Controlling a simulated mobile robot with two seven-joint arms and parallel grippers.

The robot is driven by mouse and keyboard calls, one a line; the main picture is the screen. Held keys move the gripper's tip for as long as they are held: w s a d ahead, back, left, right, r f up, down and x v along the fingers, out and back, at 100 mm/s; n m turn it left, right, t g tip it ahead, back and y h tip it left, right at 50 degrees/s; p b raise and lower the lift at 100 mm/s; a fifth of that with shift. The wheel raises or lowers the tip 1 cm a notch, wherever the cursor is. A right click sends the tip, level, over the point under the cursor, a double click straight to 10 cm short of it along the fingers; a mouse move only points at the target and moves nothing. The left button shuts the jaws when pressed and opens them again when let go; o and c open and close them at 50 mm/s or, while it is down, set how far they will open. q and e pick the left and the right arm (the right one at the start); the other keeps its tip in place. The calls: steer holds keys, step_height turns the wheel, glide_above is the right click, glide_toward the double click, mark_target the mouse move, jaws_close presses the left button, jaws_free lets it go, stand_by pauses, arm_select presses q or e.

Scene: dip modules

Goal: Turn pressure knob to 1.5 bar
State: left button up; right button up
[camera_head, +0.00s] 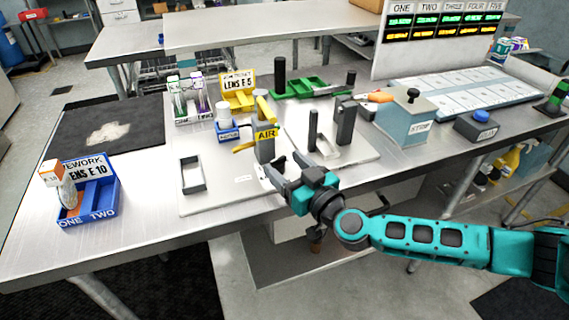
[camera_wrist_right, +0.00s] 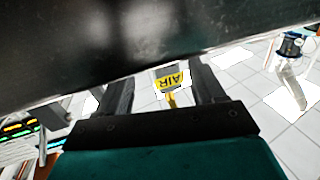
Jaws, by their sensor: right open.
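A grey post with a yellow AIR label (camera_head: 266,134) stands on the pale base plate (camera_head: 225,203), with yellow parts at its top and side. My right gripper (camera_head: 272,170) is open and empty, just in front of the post and low beside it. In the right wrist view the AIR label (camera_wrist_right: 172,82) appears upside down between the two open fingers (camera_wrist_right: 163,90). A large dark surface very close to that camera fills the top of the view. I cannot make out a pressure knob or a bar scale. My left gripper is not in view.
A blue REWORK bin (camera_head: 92,192) stands at the left. A yellow lens bin (camera_head: 238,91) and a green tray (camera_head: 307,87) lie behind. A STOP box (camera_head: 405,120) and a blue-button box (camera_head: 477,127) stand at the right.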

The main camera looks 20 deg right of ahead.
steer(key=shift+w+a, duration=0.2)
steer(key=shift+w, duration=0.4)
steer(key=c, duration=1.1)
